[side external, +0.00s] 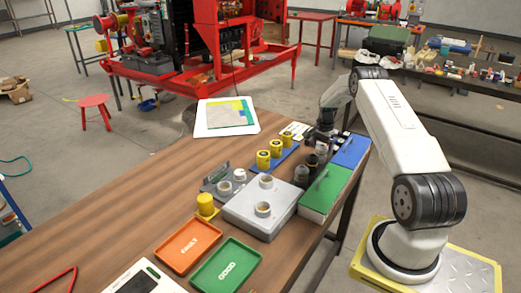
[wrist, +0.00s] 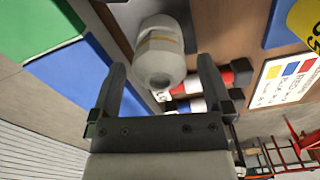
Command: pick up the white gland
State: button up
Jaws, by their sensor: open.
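The white gland appears to be the off-white, rounded cylinder (wrist: 160,62) with a thin yellow band, upper middle of the wrist view. My gripper (wrist: 161,72) is open, one finger to the left and one to the right of the gland's near end. I cannot tell whether either finger touches it. In the side view my gripper (side external: 320,138) is dark and low over the far right end of the table, among small dark and pale pieces. The gland is hard to make out there.
A red-and-black piece (wrist: 228,78) lies close by the right finger. A blue case (side external: 350,151) and a green case (side external: 325,191) flank the area. Yellow cups (side external: 263,160) stand in a row to the left. A grey box (side external: 245,215) sits nearer the camera.

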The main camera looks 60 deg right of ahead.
aim_at(323, 146)
dwell(0.5)
grip_shut()
jog(key=shift+s+a+r, duration=0.1)
jog(key=shift+r, duration=1.6)
jog(key=shift+s+a+r, duration=0.15)
jog(key=shift+r, duration=0.15)
jog(key=s+a+r, duration=0.9)
jog(key=shift+s+a, duration=0.2)
